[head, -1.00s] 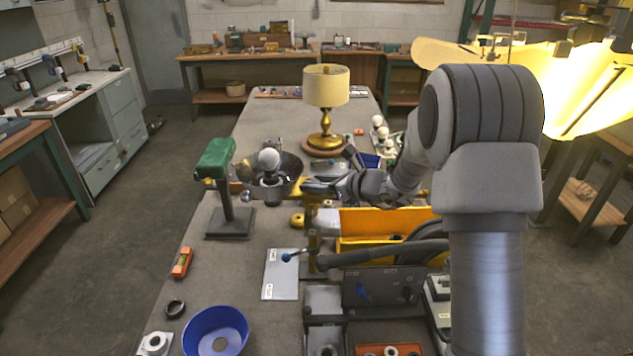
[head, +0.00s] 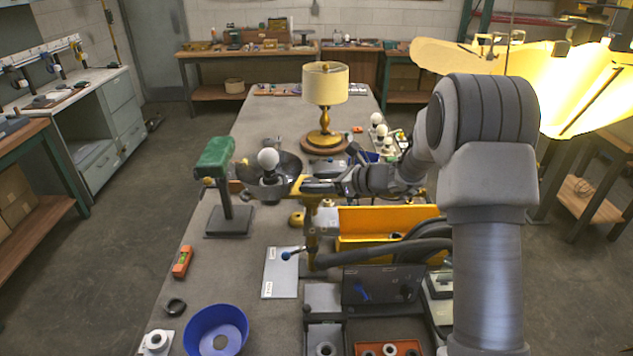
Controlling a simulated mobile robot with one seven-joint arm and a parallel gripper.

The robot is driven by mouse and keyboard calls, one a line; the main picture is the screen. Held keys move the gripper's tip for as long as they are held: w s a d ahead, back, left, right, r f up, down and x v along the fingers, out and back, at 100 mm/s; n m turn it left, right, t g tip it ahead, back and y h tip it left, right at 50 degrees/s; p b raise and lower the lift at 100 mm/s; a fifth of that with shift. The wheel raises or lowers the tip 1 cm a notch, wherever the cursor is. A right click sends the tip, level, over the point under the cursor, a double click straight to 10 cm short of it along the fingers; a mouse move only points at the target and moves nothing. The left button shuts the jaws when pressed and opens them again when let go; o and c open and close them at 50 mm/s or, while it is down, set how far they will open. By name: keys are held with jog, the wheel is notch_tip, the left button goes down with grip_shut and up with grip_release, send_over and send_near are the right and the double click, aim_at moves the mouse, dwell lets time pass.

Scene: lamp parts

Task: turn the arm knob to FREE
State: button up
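A small blue-tipped knob (head: 287,255) sits on a dark stem above a pale plate (head: 281,280) with small labels near its top and bottom edges. The labels are too small to read, and I cannot tell for sure that this is the arm knob. My gripper (head: 308,186) is beyond the plate, at the right side of a grey metal bowl (head: 289,168) with a white bulb (head: 268,159) in front of it. Its fingers are small and seen side-on, so their opening and any contact with the bowl are unclear.
A green-topped stand (head: 216,157) is left of the bowl. A yellow bin (head: 388,219) and a dark panel with a blue lever (head: 362,290) lie to the right. The bench's left front holds an orange level (head: 183,262) and blue bowl (head: 216,318).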

jog(key=shift+d, duration=0.1)
jog(key=b+v, duration=0.2)
jog(key=v, duration=1.5)
jog(key=shift+r, duration=0.15)
jog(key=shift+s, duration=0.1)
jog(key=s+a+r+n+g+h, duration=0.2)
jog(key=s+a+n, duration=0.1)
jog(key=s+n, duration=0.4)
jog(key=s+a+r+n+g+h, duration=0.1)
jog(key=s+a+n+g+h, duration=0.2)
jog(key=s, duration=0.5)
jog(key=s+d+n+t+h, duration=0.1)
jog(key=s+d+n+h, duration=0.1)
jog(key=s+n, duration=0.5)
jog(key=s+d+n+t+h, duration=0.2)
jog(key=s+d+n+h, duration=0.1)
jog(key=s+n, duration=0.4)
jog(key=shift+s+d+r+n+h, duration=0.2)
jog(key=shift+s+n+h, duration=0.1)
jog(key=shift+h, duration=0.4)
